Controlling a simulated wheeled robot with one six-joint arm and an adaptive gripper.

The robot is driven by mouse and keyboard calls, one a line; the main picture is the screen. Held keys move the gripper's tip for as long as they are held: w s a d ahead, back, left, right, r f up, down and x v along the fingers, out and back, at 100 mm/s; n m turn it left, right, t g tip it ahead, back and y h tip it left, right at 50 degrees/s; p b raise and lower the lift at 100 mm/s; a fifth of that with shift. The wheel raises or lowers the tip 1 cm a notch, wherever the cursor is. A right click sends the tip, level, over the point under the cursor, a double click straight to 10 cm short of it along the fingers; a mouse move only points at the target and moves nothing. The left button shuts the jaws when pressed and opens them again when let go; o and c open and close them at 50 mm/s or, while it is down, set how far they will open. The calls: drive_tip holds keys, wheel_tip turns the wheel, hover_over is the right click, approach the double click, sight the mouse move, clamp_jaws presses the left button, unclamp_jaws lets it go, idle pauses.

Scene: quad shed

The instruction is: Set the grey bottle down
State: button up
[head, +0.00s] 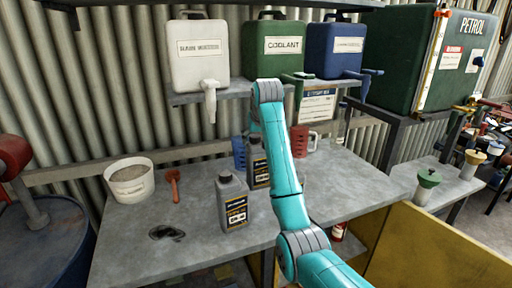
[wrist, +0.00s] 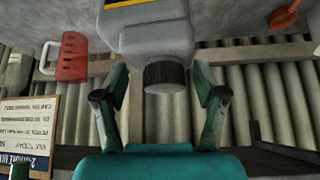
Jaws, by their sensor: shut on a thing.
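A grey bottle with a black cap and a dark label is in my gripper (wrist: 160,97). The wrist view shows this held bottle (wrist: 155,40) upside down in the picture, its cap between the two fingers. In the head view the held bottle (head: 258,170) is partly hidden behind my teal arm, over the middle of the grey bench (head: 125,245). Whether its base touches the bench I cannot tell. A second grey bottle (head: 231,203) stands upright on the bench, nearer the front and a little left.
A blue jug (head: 239,153) and red jug (head: 299,139) are behind. A white tub (head: 129,180) and red scoop (head: 173,184) are left; a dark stain (head: 166,233) marks the front. Containers (head: 200,55) stand on a shelf above. The bench right of my arm is clear.

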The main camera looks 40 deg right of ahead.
sight(260, 162)
drive_tip(key=shift+f, duration=1.4)
drive_tip(key=o, duration=1.8)
drive_tip(key=shift+f, duration=0.2)
